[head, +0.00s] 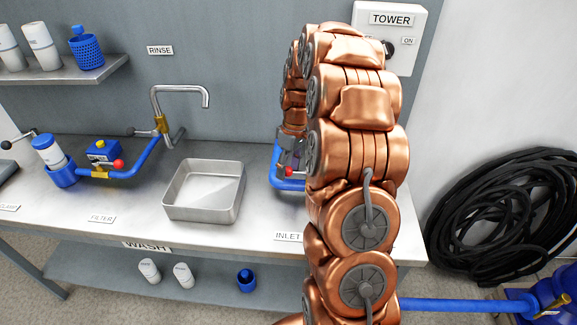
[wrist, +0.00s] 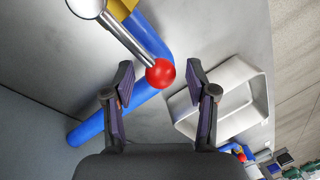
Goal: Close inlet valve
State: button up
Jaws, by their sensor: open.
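The inlet valve's lever (wrist: 125,42) is a metal bar with a red ball knob (wrist: 160,73) at its end. It joins a yellow valve body (wrist: 122,8) on a blue pipe (wrist: 88,129). My gripper (wrist: 160,70) is open, with its dark fingers on either side of the red knob in the wrist view. I cannot tell whether either finger touches it. In the head view, the red knob (head: 289,171) shows beside the blue pipe above the INLET label (head: 287,237). My copper arm hides most of the valve there.
A metal tray (head: 229,213) sits on the bench left of the inlet. Further left are a tap (head: 165,124) and another red-knobbed valve (head: 103,173) by the FILTER label. The TOWER switch box (head: 408,22) is on the wall. Coiled black hose (head: 500,215) lies at right.

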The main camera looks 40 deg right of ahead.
grip_shut()
dwell(0.5)
